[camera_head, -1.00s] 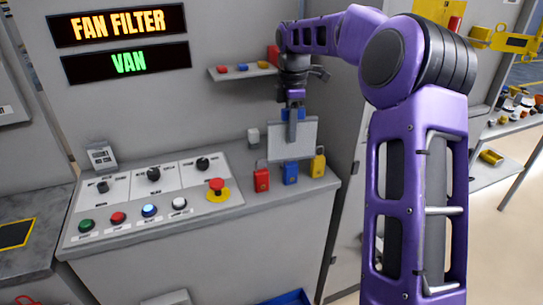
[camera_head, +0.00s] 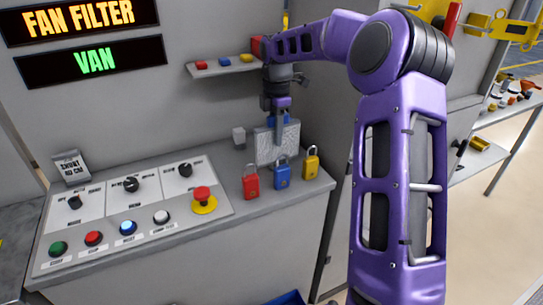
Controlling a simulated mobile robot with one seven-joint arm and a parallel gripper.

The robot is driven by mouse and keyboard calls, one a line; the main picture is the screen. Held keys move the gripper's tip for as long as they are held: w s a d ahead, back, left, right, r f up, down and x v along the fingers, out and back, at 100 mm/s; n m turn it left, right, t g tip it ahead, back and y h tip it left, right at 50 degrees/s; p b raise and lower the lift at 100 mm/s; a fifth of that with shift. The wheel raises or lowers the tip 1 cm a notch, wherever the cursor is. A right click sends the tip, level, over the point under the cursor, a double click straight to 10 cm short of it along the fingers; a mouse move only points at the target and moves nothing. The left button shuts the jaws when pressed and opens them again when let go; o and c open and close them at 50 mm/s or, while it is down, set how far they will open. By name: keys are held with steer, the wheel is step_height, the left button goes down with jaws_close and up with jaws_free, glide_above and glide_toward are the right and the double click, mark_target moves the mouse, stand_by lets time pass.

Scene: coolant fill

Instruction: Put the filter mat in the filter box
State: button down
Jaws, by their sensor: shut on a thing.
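My gripper (camera_head: 278,128) is shut on a light grey, textured panel, which looks like the filter mat (camera_head: 264,146). It holds the mat upright at the back of the grey console ledge, behind the red, blue and yellow padlocks. One finger lies across the front of the mat. The mat's lower edge is close to the ledge, and I cannot tell whether it touches. I cannot make out a filter box in this view.
The red padlock (camera_head: 251,184), blue padlock (camera_head: 282,174) and yellow padlock (camera_head: 311,163) stand on the ledge in front of the mat. A small shelf (camera_head: 225,68) is behind, left of my wrist. The control panel with a red stop button (camera_head: 203,198) lies to the left.

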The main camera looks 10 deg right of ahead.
mark_target(276, 154)
steer(key=shift+f, duration=3.2)
steer(key=shift+f, duration=0.1)
steer(key=c, duration=1.1)
jaws_free()
steer(key=shift+o, duration=0.2)
steer(key=shift+o, duration=0.3)
step_height(276, 154, up, 12)
steer(key=shift+f+p, duration=0.1)
steer(key=shift+p, duration=0.3)
steer(key=shift+a, duration=0.2)
